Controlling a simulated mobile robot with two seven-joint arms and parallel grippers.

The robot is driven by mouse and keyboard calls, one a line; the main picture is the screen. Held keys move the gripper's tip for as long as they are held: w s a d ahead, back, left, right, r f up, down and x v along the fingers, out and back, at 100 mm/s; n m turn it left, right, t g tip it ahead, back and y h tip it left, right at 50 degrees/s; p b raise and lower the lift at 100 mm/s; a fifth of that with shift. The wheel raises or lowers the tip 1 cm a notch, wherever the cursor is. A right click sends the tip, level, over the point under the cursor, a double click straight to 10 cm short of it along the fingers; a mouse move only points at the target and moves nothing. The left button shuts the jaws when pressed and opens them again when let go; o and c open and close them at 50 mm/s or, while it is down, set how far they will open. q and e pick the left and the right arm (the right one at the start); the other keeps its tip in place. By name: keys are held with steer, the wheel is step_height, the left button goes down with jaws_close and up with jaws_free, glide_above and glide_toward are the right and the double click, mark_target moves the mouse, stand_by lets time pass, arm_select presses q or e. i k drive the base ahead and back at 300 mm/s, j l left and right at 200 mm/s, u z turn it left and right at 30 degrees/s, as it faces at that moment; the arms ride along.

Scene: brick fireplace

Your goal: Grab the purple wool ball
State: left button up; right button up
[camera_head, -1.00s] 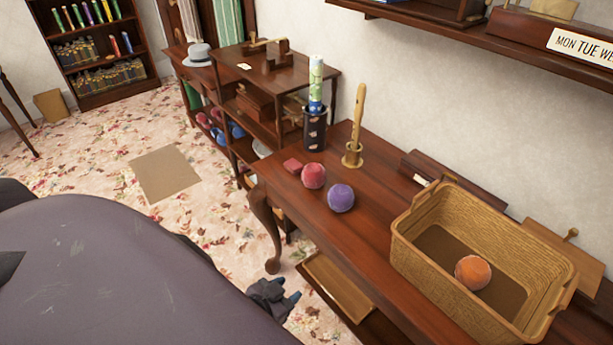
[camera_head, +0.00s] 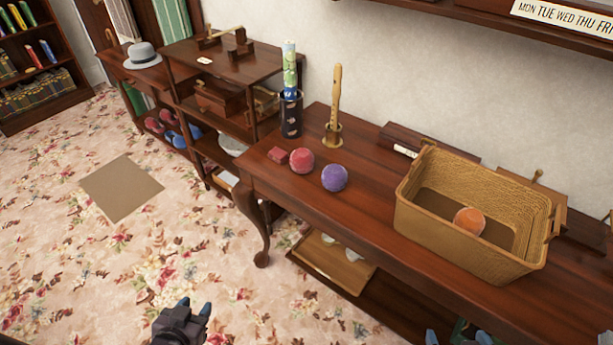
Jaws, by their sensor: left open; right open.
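The purple wool ball (camera_head: 334,178) sits on the dark wooden table (camera_head: 350,215), near its front edge and left end. A red wool ball (camera_head: 301,161) is close beside it on the left. My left gripper (camera_head: 196,308) is open and empty, over the carpet at the bottom, in front of and to the left of the table. My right gripper (camera_head: 458,338) shows only its blue fingertips at the bottom edge, apart and open; the rest of it is out of view. Both are well away from the purple ball.
A wicker basket (camera_head: 425,225) on the right of the table holds an orange ball (camera_head: 469,221). A lower shelf (camera_head: 330,262) is under the table. The carpet at left is open.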

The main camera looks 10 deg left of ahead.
mark_target(335, 178)
steer(key=j+z, duration=0.1)
steer(key=z, duration=0.5)
steer(key=i+j+z, duration=0.1)
steer(key=j+z, duration=0.9)
steer(key=j, duration=1.1)
steer(key=k+j, duration=0.1)
steer(key=j, duration=0.45)
steer(key=k+j+z, duration=0.1)
steer(key=j, duration=0.9)
steer(key=k+z, duration=0.05)
